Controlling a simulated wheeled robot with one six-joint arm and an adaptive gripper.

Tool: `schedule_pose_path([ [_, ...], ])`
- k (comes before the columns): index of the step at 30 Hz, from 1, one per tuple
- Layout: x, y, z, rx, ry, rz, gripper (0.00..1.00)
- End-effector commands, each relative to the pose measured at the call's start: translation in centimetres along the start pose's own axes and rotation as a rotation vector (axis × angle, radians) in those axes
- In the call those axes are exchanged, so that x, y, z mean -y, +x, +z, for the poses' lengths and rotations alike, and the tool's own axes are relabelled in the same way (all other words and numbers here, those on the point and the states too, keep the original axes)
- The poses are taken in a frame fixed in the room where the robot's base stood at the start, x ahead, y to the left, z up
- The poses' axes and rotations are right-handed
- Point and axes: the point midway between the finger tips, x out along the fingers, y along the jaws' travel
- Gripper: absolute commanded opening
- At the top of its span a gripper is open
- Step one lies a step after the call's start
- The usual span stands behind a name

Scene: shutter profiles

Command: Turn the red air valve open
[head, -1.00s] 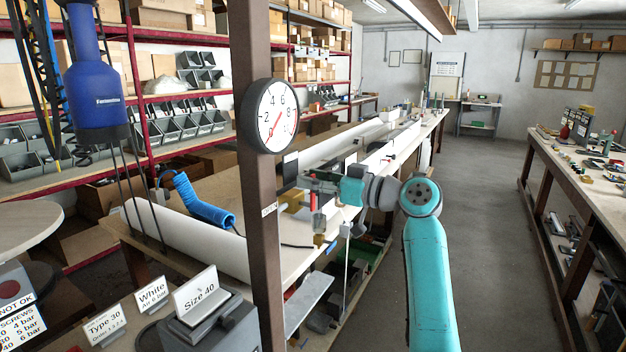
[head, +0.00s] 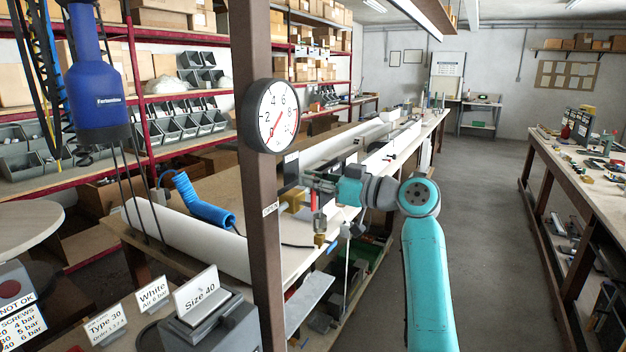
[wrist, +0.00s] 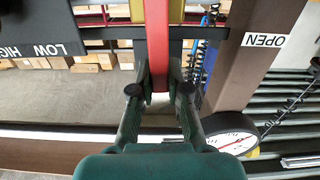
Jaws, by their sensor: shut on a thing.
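The red valve lever (wrist: 158,45) runs down the middle of the wrist view and passes between my gripper's fingers. My gripper (wrist: 159,84) is shut on this lever, one finger on each side. In the head view my gripper (head: 318,184) is beside the brown post, and a short piece of the red lever (head: 313,201) shows under it. A brass fitting (head: 320,238) hangs below. A white OPEN label (wrist: 264,40) is on the post, right of the lever in the wrist view. The valve's body is mostly hidden.
A round pressure gauge (head: 272,116) is on the brown post (head: 262,250), close to my gripper; it also shows in the wrist view (wrist: 232,134). A LOW HIGH plate (wrist: 45,48) is at the upper left there. A long bench (head: 225,190) lies behind. The aisle at right is clear.

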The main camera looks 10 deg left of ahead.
Motion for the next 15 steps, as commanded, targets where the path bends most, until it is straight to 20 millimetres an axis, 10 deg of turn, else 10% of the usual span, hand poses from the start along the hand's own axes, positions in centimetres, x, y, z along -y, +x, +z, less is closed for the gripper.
schedule_pose_path([
  [15, 2.5, 0.0, 0.5, 0.000, -0.391, 0.000, 0.00],
])
